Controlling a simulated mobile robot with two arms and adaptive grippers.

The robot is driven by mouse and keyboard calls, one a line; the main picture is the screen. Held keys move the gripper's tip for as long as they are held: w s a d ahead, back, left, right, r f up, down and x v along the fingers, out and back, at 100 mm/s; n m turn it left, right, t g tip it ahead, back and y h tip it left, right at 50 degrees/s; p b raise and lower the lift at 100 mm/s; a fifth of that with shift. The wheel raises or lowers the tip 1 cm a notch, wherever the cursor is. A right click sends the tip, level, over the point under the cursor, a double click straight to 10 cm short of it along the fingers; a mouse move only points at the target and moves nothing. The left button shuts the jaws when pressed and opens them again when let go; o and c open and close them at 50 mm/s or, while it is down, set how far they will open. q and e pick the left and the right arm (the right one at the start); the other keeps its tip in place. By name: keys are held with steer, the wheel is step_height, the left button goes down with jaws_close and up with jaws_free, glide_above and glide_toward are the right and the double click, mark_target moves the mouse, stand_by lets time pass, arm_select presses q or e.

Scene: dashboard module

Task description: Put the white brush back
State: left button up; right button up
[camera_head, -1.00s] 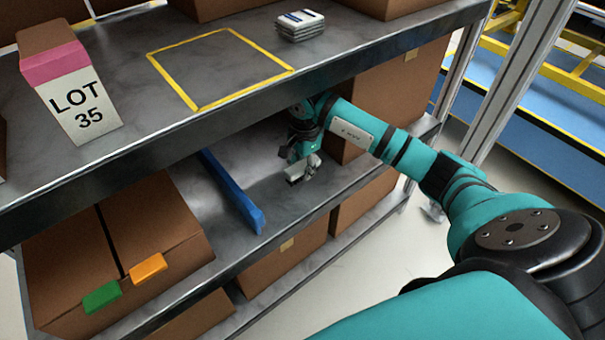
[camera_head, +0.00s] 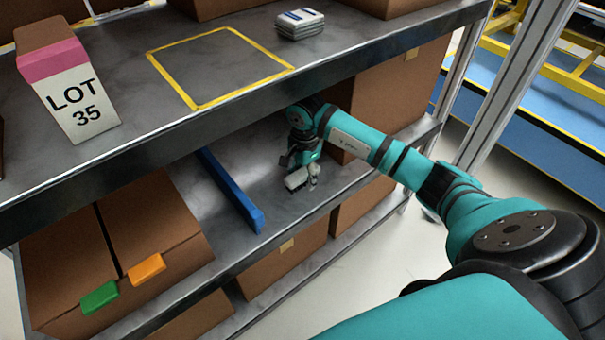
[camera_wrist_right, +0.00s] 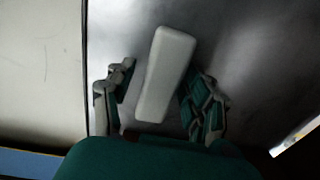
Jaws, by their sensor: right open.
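The white brush (camera_head: 297,180) lies on the middle metal shelf, to the right of the blue divider. In the right wrist view the brush (camera_wrist_right: 166,75) shows as a long white block lying tilted between the fingers. My right gripper (camera_head: 301,174) is at the brush on that shelf. In the right wrist view the right gripper (camera_wrist_right: 160,108) is open, with one finger on each side of the brush and a gap visible beside it. My left gripper is in neither view.
A blue divider (camera_head: 230,190) stands on the middle shelf. The upper shelf, close above my right arm, has a yellow-outlined square (camera_head: 215,68), a white stack (camera_head: 300,23) and a LOT 35 box (camera_head: 70,80). A cardboard box (camera_head: 395,90) stands behind my right arm.

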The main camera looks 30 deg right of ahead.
mark_target(304, 174)
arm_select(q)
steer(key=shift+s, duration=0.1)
arm_select(e)
steer(key=shift+r, duration=0.1)
steer(key=r, duration=0.3)
steer(key=r+p, duration=0.1)
steer(key=r, duration=0.3)
steer(key=shift+s+r, duration=0.2)
steer(key=shift+r, duration=0.05)
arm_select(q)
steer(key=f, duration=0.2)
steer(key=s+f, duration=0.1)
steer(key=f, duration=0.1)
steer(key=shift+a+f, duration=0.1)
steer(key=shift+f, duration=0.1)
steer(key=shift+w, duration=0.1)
